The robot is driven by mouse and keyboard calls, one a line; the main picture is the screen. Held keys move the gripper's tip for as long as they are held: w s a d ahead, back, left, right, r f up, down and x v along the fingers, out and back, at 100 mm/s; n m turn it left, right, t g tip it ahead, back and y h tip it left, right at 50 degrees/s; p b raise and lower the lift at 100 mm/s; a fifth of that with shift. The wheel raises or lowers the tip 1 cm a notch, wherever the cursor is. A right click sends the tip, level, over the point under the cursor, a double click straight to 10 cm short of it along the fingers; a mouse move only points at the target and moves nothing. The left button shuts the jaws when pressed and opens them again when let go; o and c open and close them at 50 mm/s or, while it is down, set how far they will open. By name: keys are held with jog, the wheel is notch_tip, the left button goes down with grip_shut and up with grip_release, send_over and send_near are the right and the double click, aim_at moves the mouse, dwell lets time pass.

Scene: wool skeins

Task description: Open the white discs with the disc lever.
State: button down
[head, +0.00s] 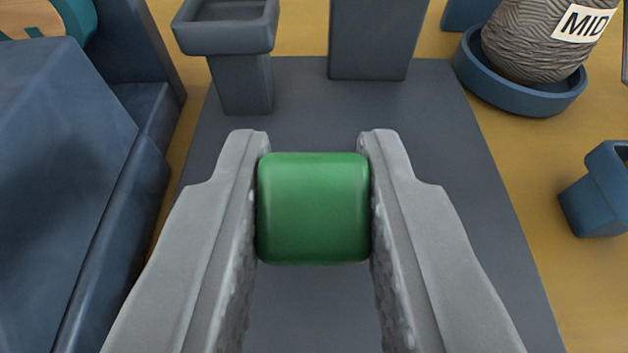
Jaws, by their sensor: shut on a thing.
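My gripper (314,150) is shut on a green block with rounded edges (313,208). The block sits between both fingertips and touches each one. It could be the grip of the disc lever, but I cannot tell. It is over a dark grey base plate (290,100). No white discs show in this view.
A grey post with an open tray top (245,90) and a grey upright block (375,40) stand at the plate's far end. A grey wool skein labelled MID (530,45) sits in a blue dish (525,100) at upper right. A blue holder (595,195) is right. A large blue body (65,170) fills the left.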

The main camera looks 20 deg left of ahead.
jog(key=shift+f, duration=0.1)
jog(key=c, duration=1.2)
grip_release()
jog(key=shift+s, duration=0.2)
jog(key=v, duration=1.7)
jog(key=shift+s, duration=0.1)
jog(key=shift+d, duration=0.1)
